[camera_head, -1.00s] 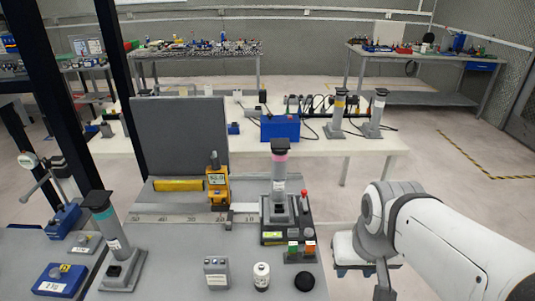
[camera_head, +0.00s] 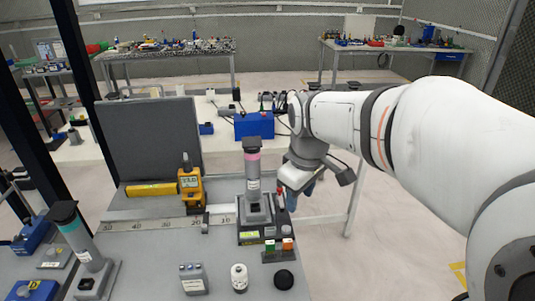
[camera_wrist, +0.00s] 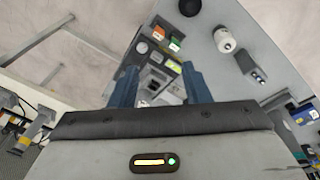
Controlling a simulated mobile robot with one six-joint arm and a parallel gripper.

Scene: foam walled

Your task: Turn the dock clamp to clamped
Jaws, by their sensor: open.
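The dock (camera_head: 252,236) is a dark block at the bench's right edge. It holds an upright grey cylinder with a pink band and black cap (camera_head: 252,165). A small red knob (camera_head: 279,190), likely the clamp lever's, shows at the dock's right side, close to my gripper; its lever is mostly hidden. I see no contact.
Green and orange buttons (camera_head: 278,246), a white bottle (camera_head: 239,278), a black round cap (camera_head: 284,279) and a grey switch box (camera_head: 193,279) stand in front of the dock. A yellow device (camera_head: 190,188) and upright grey panel (camera_head: 150,140) are left. Open floor lies right.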

